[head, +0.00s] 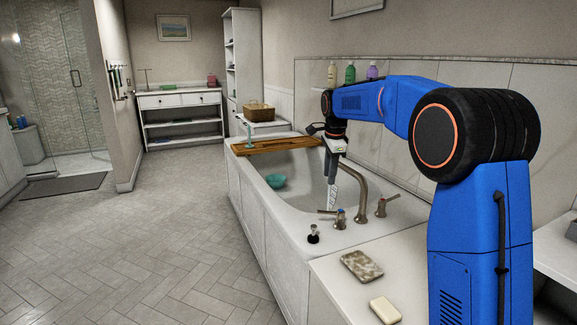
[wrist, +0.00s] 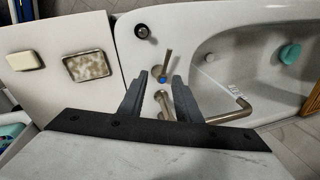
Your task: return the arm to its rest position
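My blue arm reaches over the bathtub (head: 290,284) from the right in the head view. My gripper (head: 331,183) hangs over the tub, beside the faucet (head: 362,190), with its fingers pointing down. In the wrist view my gripper (wrist: 159,76) has its two dark fingers apart with nothing held between them. The tap handle with a blue ring (wrist: 163,77) shows between the fingers, and the faucet spout (wrist: 232,113) lies to their right. Whether a finger touches the tap cannot be told. Clear water (head: 331,197) seems to run from the spout.
A stone soap dish (head: 361,266) and a soap bar (head: 384,310) lie on the near ledge. A teal bowl (head: 275,181) is in the tub. A wooden board (head: 276,145) spans its far end. Bottles (head: 350,72) stand by the wall.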

